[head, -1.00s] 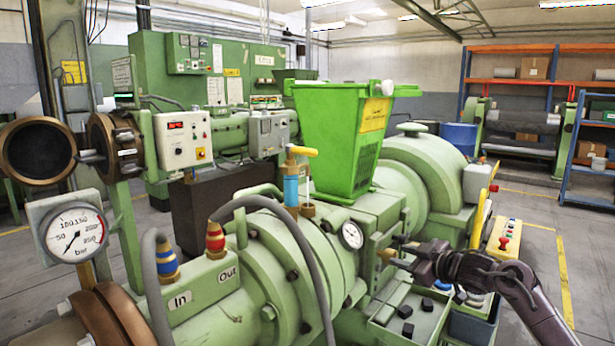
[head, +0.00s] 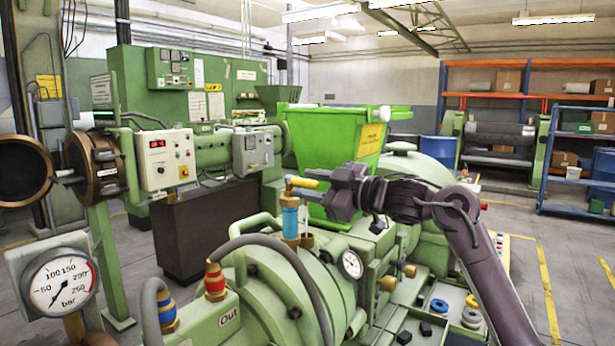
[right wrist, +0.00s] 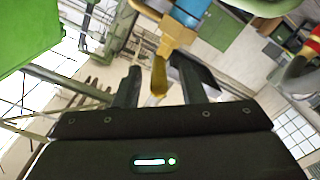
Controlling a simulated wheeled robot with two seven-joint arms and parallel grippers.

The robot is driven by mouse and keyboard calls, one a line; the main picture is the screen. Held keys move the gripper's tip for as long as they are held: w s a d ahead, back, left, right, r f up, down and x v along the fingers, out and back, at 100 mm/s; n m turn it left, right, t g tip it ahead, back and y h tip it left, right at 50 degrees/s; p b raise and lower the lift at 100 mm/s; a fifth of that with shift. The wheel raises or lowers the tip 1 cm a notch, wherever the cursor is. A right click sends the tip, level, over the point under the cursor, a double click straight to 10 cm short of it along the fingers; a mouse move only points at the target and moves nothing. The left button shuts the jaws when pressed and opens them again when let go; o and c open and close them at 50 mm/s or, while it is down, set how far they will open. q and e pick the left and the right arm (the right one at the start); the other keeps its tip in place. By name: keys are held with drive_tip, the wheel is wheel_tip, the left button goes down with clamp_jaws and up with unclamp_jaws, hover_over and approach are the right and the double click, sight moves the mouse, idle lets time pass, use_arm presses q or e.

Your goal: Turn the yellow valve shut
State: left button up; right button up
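The yellow valve handle (head: 303,182) sits on top of an upright pipe with a blue sleeve (head: 290,218), and points to the right toward my right gripper. My right gripper (head: 324,182) is at the handle's free end, in front of the bright green hopper. In the right wrist view the yellow handle (right wrist: 159,78) reaches in between the two dark fingers, with gaps visible on both sides. The fingers are open and not closed on it. The brass valve body (right wrist: 177,33) is just beyond the fingertips. My left gripper is not in view.
The green hopper (head: 335,140) stands close behind my right gripper. A grey hose (head: 285,255) arches in front of the valve. A pressure gauge (head: 60,284) is at the lower left. Loose small parts lie in a tray (head: 452,333) below my right arm.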

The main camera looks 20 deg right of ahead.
drive_tip(key=shift+w+a, duration=0.25)
drive_tip(key=shift+w, duration=0.1)
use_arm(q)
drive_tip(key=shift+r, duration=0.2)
use_arm(e)
drive_tip(key=shift+d, duration=0.1)
drive_tip(key=shift+c, duration=0.5)
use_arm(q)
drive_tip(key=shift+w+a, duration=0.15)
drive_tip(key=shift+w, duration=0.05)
use_arm(e)
clamp_jaws()
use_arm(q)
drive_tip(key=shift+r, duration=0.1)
